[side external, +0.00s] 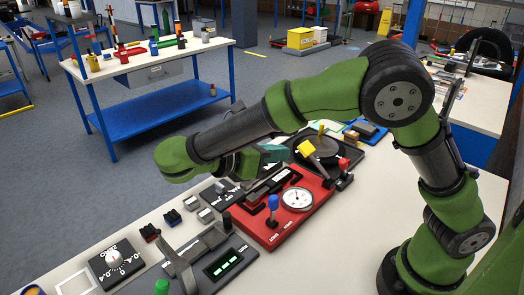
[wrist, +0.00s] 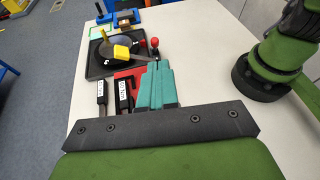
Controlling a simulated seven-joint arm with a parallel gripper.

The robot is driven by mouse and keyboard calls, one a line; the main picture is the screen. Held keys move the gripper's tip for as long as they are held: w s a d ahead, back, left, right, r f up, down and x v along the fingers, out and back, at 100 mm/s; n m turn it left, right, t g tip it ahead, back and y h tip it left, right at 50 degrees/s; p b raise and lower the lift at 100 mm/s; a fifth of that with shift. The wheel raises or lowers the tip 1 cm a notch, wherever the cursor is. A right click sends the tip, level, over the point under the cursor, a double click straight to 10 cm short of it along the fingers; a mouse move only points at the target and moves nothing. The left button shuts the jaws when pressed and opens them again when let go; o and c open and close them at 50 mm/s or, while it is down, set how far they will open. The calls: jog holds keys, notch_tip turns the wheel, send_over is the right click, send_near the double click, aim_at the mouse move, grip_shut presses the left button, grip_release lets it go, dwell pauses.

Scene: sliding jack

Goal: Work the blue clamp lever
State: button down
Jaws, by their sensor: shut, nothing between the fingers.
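The blue-knobbed lever (side external: 272,203) stands upright at the near left part of a red base plate (side external: 258,228), beside a round white dial gauge (side external: 297,198). My gripper (side external: 278,153), with teal fingers, is above the far side of the red plate, beyond the lever and apart from it. In the wrist view the teal fingers (wrist: 158,78) are closed together with nothing between them. The red plate shows partly behind them (wrist: 128,74). I cannot make out the blue knob in the wrist view; the fingers and gripper body cover much of the plate.
A black turntable fixture with a yellow block (side external: 306,147) stands behind the red plate, with a red-knobbed lever (side external: 344,164) beside it. A grey clamp fixture with a green display (side external: 222,264) is at the near left. Free white bench lies to the right of the plate.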

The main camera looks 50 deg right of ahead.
jog(key=w+d+r+m+y, duration=0.2)
jog(key=w+d+m+y, duration=0.3)
jog(key=d+m+y, duration=0.95)
jog(key=n+t+y, duration=0.1)
jog(key=n+y, duration=0.2)
jog(key=n, duration=0.1)
send_near(273, 211)
jog(key=shift+m, duration=0.25)
jog(key=d+f, duration=0.1)
jog(key=w+d+f, duration=0.1)
jog(key=d+f, duration=0.1)
jog(key=w+d+f, duration=0.1)
jog(key=f, duration=0.1)
jog(key=shift+d, duration=0.15)
jog(key=shift+s+a+y, duration=0.15)
jog(key=shift+s+a, duration=0.1)
jog(key=shift+a, duration=0.3)
jog(key=shift+s+a+y, duration=0.1)
jog(key=shift+s+a, duration=0.15)
jog(key=shift+a, duration=0.35)
jog(key=shift+s+a, duration=0.35)
jog(key=shift+a, duration=0.3)
jog(key=shift+a+r, duration=0.1)
jog(key=shift+a+r+h, duration=0.1)
jog(key=shift+a+h, duration=0.1)
jog(key=shift+h, duration=0.2)
